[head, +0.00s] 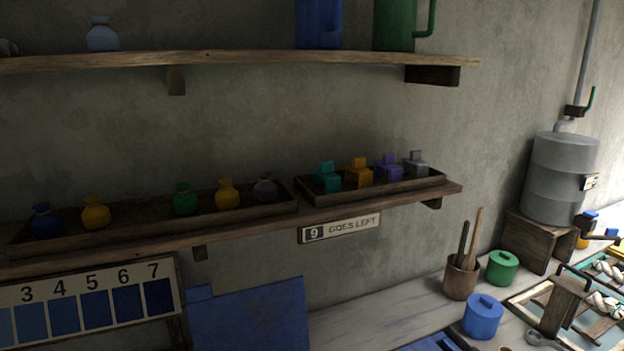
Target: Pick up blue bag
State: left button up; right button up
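A small dark blue bag (46,219) with a tied neck stands upright at the left end of a wooden tray (148,228) on the lower shelf. A yellow bag (96,212) stands just right of it. Further right in the tray are a green bag (185,199), another yellow bag (228,193) and a dark grey bag (265,189). A pale blue-grey bag (103,35) stands on the upper shelf at the left. Neither of my grippers is in view.
The upper shelf (240,60) runs above the tray and holds blue and green jugs at right. A second tray (440,179) holds several coloured blocks. Below are a numbered colour chart (90,304) and a counter with pots (482,317). The wall between the shelves is clear.

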aim_at(47, 224)
jog(key=u, duration=1.3)
jog(key=k+j, duration=0.1)
jog(key=j, duration=0.2)
jog(key=k+j+u, duration=0.1)
jog(key=j, duration=0.2)
